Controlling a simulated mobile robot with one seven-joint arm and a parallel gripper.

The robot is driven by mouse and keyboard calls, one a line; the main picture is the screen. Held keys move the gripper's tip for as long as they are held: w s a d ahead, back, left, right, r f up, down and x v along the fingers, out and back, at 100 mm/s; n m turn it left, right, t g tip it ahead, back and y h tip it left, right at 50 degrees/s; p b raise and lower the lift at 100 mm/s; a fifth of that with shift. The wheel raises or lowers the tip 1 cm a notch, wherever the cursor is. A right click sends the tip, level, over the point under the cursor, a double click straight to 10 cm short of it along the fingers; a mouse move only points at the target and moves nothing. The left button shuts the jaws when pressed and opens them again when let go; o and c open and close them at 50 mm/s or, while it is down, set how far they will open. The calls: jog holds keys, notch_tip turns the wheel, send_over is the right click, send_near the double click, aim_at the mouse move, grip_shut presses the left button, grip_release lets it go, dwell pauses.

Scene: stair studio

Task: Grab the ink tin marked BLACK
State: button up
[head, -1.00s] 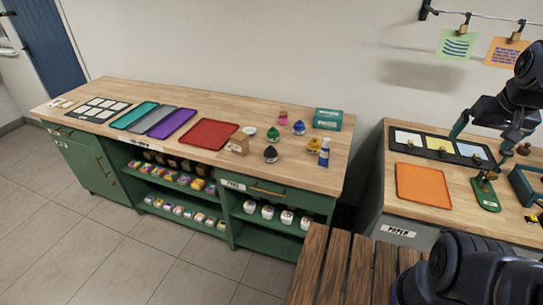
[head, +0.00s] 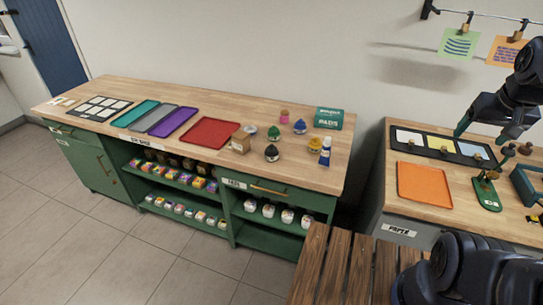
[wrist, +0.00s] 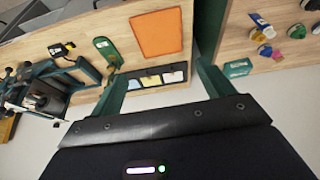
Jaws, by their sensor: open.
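The ink tin with a black lid (head: 271,153) stands upright near the front of the long green bench's wooden top; its label is too small to read. Around it stand tins with green (head: 273,133), yellow (head: 285,144), blue (head: 299,127) and pink (head: 284,116) tops. My gripper (wrist: 160,86) is open and empty, its teal fingers spread in the wrist view. In the head view it hangs over the right-hand table, well away to the right of the tins.
A red tray (head: 209,133) lies farther left. The right table bears an orange tray (head: 425,185). A slatted wooden surface (head: 345,265) is in front.

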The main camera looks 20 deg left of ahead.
jog(key=w+a+f+n+g, duration=0.15)
jog(key=w+a+n, duration=0.35)
jog(key=w+a, duration=0.6)
jog(key=w+a+f+n+g, duration=0.15)
jog(key=w+a+n, duration=0.25)
jog(key=w+a, duration=0.75)
jog(key=n+g, duration=0.2)
jog(key=n, duration=0.6)
send_over(271, 148)
jog(key=d, duration=0.1)
jog(key=f, duration=2)
jog(key=shift+w+f, duration=0.35)
jog(key=shift+f, duration=0.05)
jog(key=shift+s+a+f, duration=0.15)
jog(key=shift+a+f, duration=0.1)
jog(key=shift+f, duration=0.2)
notch_tip(271, 148, down, 5)
jog(key=shift+r, duration=0.1)
jog(key=shift+w+a+f, duration=0.1)
jog(key=shift+a+f, duration=0.05)
jog(key=shift+f, duration=1.25)
jog(key=shift+w+a+f, duration=0.1)
jog(key=shift+a+f, duration=0.05)
jog(key=shift+f, duration=1.2)
jog(key=c, duration=1.3)
